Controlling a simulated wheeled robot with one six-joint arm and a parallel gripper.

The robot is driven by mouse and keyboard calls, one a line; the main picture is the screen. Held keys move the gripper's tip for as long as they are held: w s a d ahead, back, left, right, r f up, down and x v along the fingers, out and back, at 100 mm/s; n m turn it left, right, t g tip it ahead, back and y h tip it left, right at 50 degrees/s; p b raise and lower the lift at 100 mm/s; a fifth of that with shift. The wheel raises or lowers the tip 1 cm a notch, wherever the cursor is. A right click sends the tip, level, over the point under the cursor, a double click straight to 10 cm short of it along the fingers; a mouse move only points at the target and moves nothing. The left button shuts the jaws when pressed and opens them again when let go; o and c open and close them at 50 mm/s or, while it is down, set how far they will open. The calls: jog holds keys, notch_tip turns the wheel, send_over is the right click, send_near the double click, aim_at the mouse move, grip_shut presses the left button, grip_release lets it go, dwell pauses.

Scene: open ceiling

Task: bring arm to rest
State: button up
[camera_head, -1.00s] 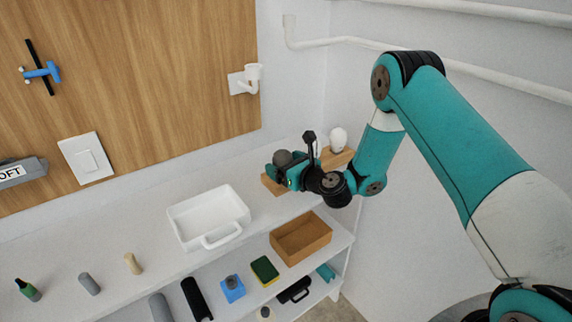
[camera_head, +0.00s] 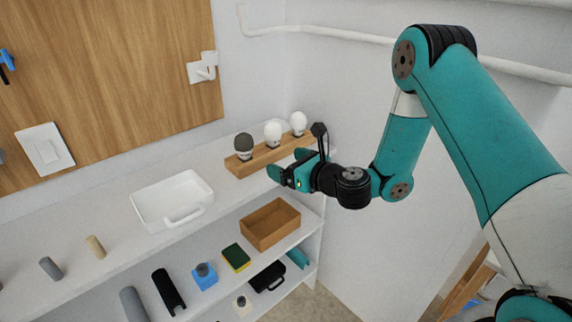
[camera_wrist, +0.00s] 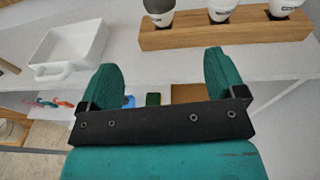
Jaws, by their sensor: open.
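My gripper (camera_head: 287,163) is open and empty in front of the upper shelf's edge, close to a wooden holder (camera_head: 236,164) but apart from it. In the wrist view my gripper (camera_wrist: 163,75) shows two teal fingers spread wide with nothing between them. The arm is bent, with its elbow high at the right of the head view. The holder also shows in the wrist view (camera_wrist: 215,36).
A white tray (camera_head: 150,214) stands on the upper shelf. Below are a brown box (camera_head: 290,214), a sponge (camera_head: 236,257), a blue item (camera_head: 204,277) and a black item (camera_head: 268,277). A wall and pipe (camera_head: 345,36) run behind the arm. The floor right of the shelf looks partly clear.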

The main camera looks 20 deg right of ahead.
jog(key=s+a+r+n+g+y, duration=0.2)
jog(key=s+a+r+n+g, duration=0.5)
jog(key=n, duration=0.5)
jog(key=s+a+r+n+g+y, duration=0.1)
jog(key=s+a+r+n+g, duration=0.3)
jog(key=s+n, duration=0.6)
jog(key=s+d+r+n+g+h, duration=0.1)
jog(key=s+d+n+h, duration=0.2)
jog(key=s+n, duration=0.4)
jog(key=s+d+r+n+g+h, duration=0.2)
jog(key=s+d+n+h, duration=0.1)
jog(key=s+d+n, duration=0.3)
jog(key=s+n, duration=0.1)
jog(key=s, duration=0.1)
jog(key=shift+s+n+h, duration=0.35)
jog(key=shift+n+h, duration=0.05)
